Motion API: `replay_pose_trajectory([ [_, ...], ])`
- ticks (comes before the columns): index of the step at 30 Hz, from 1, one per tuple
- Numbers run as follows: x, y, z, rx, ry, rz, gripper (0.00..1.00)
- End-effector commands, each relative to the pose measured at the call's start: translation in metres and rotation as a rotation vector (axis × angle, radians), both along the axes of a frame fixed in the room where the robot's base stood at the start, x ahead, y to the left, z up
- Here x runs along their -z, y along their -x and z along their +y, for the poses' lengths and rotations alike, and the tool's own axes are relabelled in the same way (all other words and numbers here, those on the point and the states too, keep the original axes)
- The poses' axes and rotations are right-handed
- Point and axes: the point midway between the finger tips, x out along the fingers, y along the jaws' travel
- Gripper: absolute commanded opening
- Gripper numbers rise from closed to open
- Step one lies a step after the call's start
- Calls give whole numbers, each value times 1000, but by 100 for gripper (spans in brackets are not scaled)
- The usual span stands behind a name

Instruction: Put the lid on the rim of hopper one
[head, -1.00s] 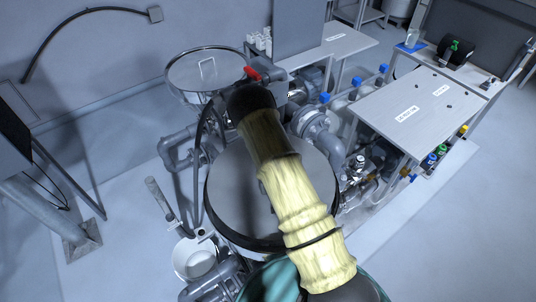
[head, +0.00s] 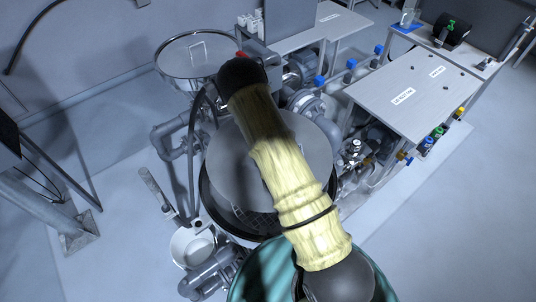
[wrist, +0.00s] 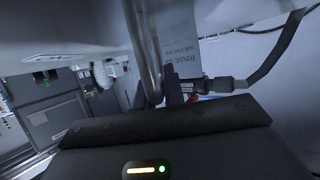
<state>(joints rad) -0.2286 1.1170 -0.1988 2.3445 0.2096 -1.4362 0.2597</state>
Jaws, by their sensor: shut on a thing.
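The lid (head: 228,150), a flat grey disc, is in the head view over the near hopper (head: 212,208). It sits off-centre toward the far side, leaving the hopper's black rim and the grid inside bare at the near left. Whether it touches the rim or hangs above it I cannot tell. My arm covers the lid's middle and hides my gripper in the head view. In the wrist view my gripper (wrist: 172,93) is shut on the lid's metal handle (wrist: 145,50), with the pale lid surface (wrist: 60,22) beyond. No number shows on the hopper.
Pipes and valves crowd the right side. A grey table (head: 420,90) stands at the right. A white bucket (head: 186,262) is at the lower left. Open floor lies farther left.

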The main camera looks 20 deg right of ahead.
Motion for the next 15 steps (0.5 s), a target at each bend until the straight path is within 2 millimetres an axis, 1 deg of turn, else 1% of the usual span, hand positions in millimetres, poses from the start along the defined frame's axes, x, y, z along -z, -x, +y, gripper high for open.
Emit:
replay_pose_trajectory([
  [1, -6, -6, -3, 48, -2, -10, 0],
  [6, -18, -11, -17, 237, -3, -8, 0],
  [11, -25, -7, -23, 397, -2, -7, 0],
  [15, -28, 0, -23, 525, -1, -5, 0],
])
